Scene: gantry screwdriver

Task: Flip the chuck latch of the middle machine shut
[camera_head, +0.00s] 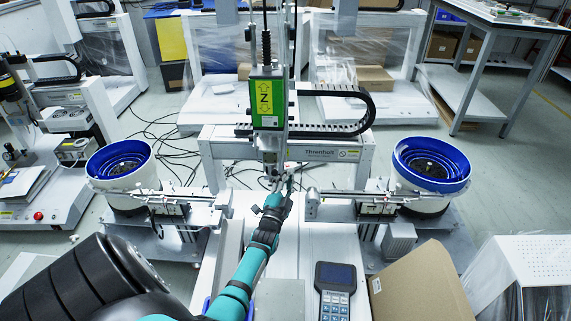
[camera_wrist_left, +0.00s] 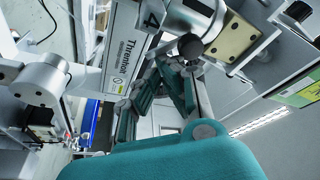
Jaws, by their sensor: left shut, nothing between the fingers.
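The middle machine is a gantry whose green Z-axis head (camera_head: 267,103) hangs in the centre of the head view. Its spindle and chuck area (camera_head: 270,157) are just below, and a small part with red on it shows beside them. The latch is too small to tell whether it is flipped open or shut. My left gripper (camera_head: 283,183) is shut and empty, reaching up close under the spindle end; contact cannot be told. In the left wrist view, its fingers (camera_wrist_left: 163,82) come together below a metal block with a black round knob (camera_wrist_left: 190,46). My right gripper is not in view.
Blue-lined bowl feeders (camera_head: 120,163) (camera_head: 431,165) stand left and right, with feed rails (camera_head: 345,193) pointing inward. A handheld controller (camera_head: 335,290) and a cardboard box (camera_head: 425,285) are at the front right. The labelled crossbeam (camera_head: 330,153) lies close behind my gripper.

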